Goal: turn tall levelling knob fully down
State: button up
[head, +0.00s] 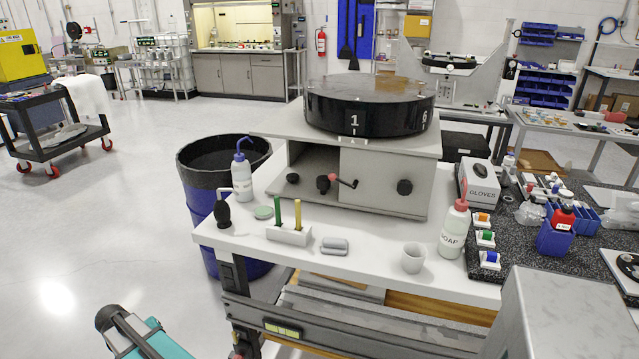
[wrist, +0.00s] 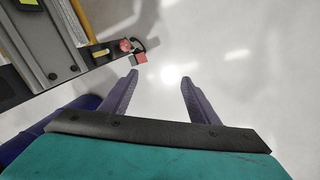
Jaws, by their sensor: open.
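The fixture is a grey box (head: 380,158) on a white bench, topped by a black round drum (head: 370,112) marked 1 and 6. I cannot tell which, if any, is the tall levelling knob. My gripper (wrist: 160,80) is open and empty above bare floor in the wrist view. Part of my teal arm (head: 150,340) shows low at left in the head view, apart from the fixture.
On the bench (head: 372,270) stand a blue-capped bottle (head: 242,175), a holder (head: 289,234) with green and yellow sticks, a white cup (head: 412,258) and a soap bottle (head: 454,229). A blue bin (head: 205,210) stands behind at left.

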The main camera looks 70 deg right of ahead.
jog(key=w+d+r+m+t+h+b, duration=0.15)
jog(key=w+d+r, duration=0.25)
jog(key=d+r, duration=0.45)
jog(key=w+d+r+m+h, duration=0.1)
jog(key=w+d+r+m, duration=0.15)
jog(key=d+r, duration=0.6)
jog(key=s+d+r+m+h+b, duration=0.1)
jog(key=s+d+r+m+h, duration=0.1)
jog(key=d+r, duration=0.65)
jog(key=s+d+r+m+h, duration=0.15)
jog(key=d+r, duration=0.45)
jog(key=r, duration=0.6)
jog(key=m+g, duration=0.4)
jog(key=m, duration=0.6)
send_near(320, 180)
notch_tip(320, 180, up, 3)
jog(key=a, duration=0.2)
jog(key=shift+w+n, duration=0.25)
jog(key=shift+w, duration=0.15)
jog(key=shift+f, duration=0.1)
jog(key=p+x, duration=0.1)
jog(key=x, duration=1.2)
jog(key=shift+d+f+p, duration=0.1)
jog(key=shift+f+p, duration=0.2)
jog(key=shift+f, duration=0.15)
